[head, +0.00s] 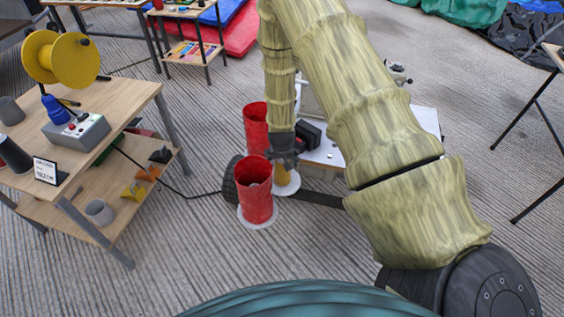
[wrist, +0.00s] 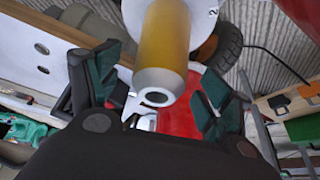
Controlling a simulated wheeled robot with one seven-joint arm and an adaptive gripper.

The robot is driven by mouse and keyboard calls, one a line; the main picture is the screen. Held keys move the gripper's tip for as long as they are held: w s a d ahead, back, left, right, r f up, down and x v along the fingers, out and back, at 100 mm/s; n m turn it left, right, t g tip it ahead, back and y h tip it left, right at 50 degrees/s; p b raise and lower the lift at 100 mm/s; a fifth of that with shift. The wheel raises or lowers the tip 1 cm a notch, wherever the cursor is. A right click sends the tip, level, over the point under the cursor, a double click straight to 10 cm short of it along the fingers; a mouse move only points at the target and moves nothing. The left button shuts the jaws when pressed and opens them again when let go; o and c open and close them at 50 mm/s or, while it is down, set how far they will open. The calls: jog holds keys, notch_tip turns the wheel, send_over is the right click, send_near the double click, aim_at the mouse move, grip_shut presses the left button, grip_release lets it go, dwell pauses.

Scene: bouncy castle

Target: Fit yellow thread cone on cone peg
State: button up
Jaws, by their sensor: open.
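In the wrist view the yellow cone (wrist: 163,40) has a pale grey top with a dark hole and reaches in between my two green-padded fingers. My gripper (wrist: 160,88) is open, with a gap on each side of the cone's top. I cannot tell whether a peg is inside the cone.
A red cone (head: 255,192) stands on a white disc close in front, and another red cone (head: 256,128) stands behind. A white board (head: 425,120) is to the right. A wooden table (head: 130,105) with a yellow spool (head: 72,62) stands at left. Carpet is clear in front.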

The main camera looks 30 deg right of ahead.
jog(key=v, duration=0.8)
dwell(0.4)
